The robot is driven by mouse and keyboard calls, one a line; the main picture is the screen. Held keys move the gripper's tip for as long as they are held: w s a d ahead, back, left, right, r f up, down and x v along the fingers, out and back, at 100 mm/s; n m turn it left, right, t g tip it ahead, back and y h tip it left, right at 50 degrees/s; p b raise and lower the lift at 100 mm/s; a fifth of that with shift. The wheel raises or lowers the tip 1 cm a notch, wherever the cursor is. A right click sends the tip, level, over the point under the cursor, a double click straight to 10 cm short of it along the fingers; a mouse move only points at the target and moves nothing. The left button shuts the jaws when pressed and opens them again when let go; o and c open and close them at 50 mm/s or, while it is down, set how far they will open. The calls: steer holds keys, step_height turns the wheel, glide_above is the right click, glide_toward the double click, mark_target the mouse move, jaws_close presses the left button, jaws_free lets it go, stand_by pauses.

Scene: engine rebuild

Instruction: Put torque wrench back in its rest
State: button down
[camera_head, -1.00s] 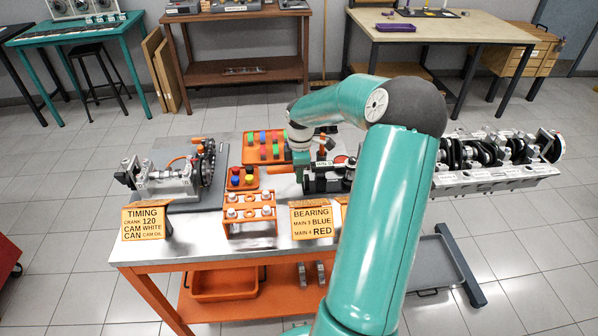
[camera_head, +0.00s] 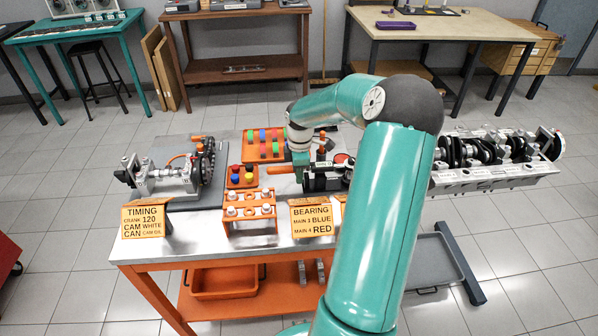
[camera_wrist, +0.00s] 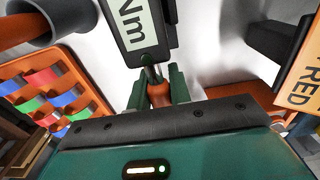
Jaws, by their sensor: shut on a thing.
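The torque wrench shows in the wrist view as a dark body with a pale display reading "Nm" (camera_wrist: 140,28) and an orange part just below it. My gripper (camera_wrist: 158,98) is shut on that orange part, one green finger on each side. In the head view, my gripper (camera_head: 302,172) is low over the middle of the bench, and the pale display is beside it. An orange bar (camera_head: 281,170) sticks out to the left of my gripper; I cannot tell whether it belongs to the wrench. I cannot make out the wrench's rest; my arm hides part of the bench.
The orange rack of coloured pieces (camera_head: 263,146) stands behind and left, close to my gripper. A small orange tray (camera_head: 242,178), an orange stand (camera_head: 249,210) and the bearing sign (camera_head: 312,218) are in front. The timing fixture (camera_head: 165,178) is left, the crankshaft assembly (camera_head: 490,165) right.

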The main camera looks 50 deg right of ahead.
steer(key=shift+f, duration=1)
stand_by(0.6)
steer(key=c, duration=1.5)
jaws_free()
steer(key=shift+r, duration=0.85)
steer(key=shift+r, duration=0.35)
steer(key=shift+r, duration=0.25)
steer(key=shift+o, duration=0.3)
steer(key=o, duration=0.5)
